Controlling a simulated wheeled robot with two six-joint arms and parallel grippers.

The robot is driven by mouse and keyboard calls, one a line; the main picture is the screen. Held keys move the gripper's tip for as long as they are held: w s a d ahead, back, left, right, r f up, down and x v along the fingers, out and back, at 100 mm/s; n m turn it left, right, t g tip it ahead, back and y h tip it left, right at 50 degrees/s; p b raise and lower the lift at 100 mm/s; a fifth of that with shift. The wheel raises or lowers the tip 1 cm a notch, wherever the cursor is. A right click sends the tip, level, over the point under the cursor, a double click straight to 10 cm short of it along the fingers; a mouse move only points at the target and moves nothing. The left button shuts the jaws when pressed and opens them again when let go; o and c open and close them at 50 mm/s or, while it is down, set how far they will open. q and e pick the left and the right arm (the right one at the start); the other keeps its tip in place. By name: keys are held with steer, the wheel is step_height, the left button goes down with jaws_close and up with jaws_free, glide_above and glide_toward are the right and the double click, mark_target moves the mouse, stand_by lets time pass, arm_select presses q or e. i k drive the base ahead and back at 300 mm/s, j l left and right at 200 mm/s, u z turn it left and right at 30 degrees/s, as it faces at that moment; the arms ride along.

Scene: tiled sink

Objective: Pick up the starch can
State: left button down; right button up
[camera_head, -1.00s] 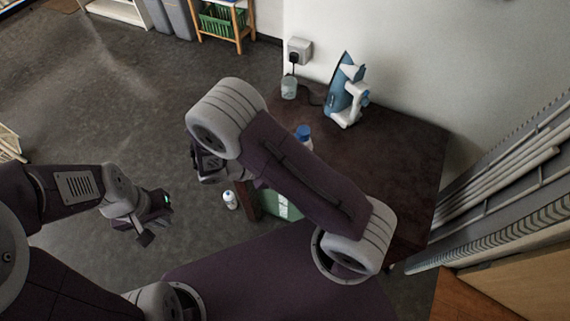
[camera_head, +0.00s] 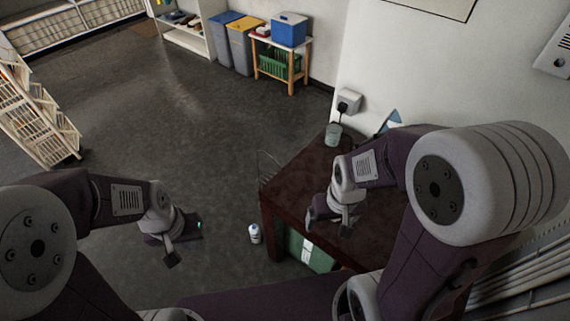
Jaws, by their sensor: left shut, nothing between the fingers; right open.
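A small white bottle or can with a dark top (camera_head: 254,233) stands on the floor beside the table; I cannot tell if it is the starch can. The blue-topped container seen earlier on the table is not visible now, with my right arm over that area. My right gripper (camera_head: 327,224) is open and empty over the near-left part of the dark table (camera_head: 292,184). My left gripper (camera_head: 174,248) is shut and empty above the floor, left of the white bottle.
A pale cup (camera_head: 333,134) stands at the table's far corner below a wall socket (camera_head: 348,101). The blue iron (camera_head: 391,120) is mostly hidden by my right arm. A green box (camera_head: 310,252) is under the table.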

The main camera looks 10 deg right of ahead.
mark_target(255, 234)
steer(key=j, duration=0.45)
steer(key=i+j+u, duration=0.1)
steer(key=j, duration=0.35)
steer(key=j+u, duration=0.1)
steer(key=j, duration=0.3)
steer(key=i, duration=0.1)
